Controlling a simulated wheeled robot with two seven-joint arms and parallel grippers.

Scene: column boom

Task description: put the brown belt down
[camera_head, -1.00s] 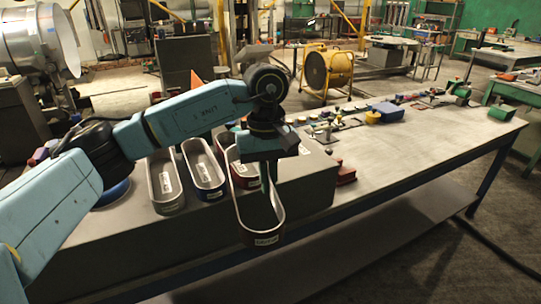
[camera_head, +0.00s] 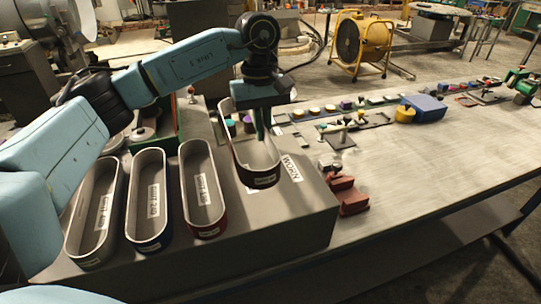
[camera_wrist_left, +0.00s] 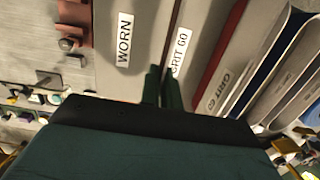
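The brown belt (camera_head: 240,159) is an upright-walled oval loop with a pale label on its near end. It is over the grey block, between the red belt (camera_head: 204,190) and the WORN label (camera_head: 291,168). My left gripper (camera_head: 261,136) is above it, fingers shut on its wall. In the left wrist view my left gripper (camera_wrist_left: 162,88) has its fingers together at the belt's thin dark edge (camera_wrist_left: 173,30), between the WORN label (camera_wrist_left: 124,38) and a GRIT 60 label (camera_wrist_left: 180,53). Whether the belt touches the block is unclear. My right gripper is out of view.
A blue belt (camera_head: 150,200) and a grey belt (camera_head: 95,212) stand in a row left of the red one. A red clamp-like part (camera_head: 346,196) sits right of the block.

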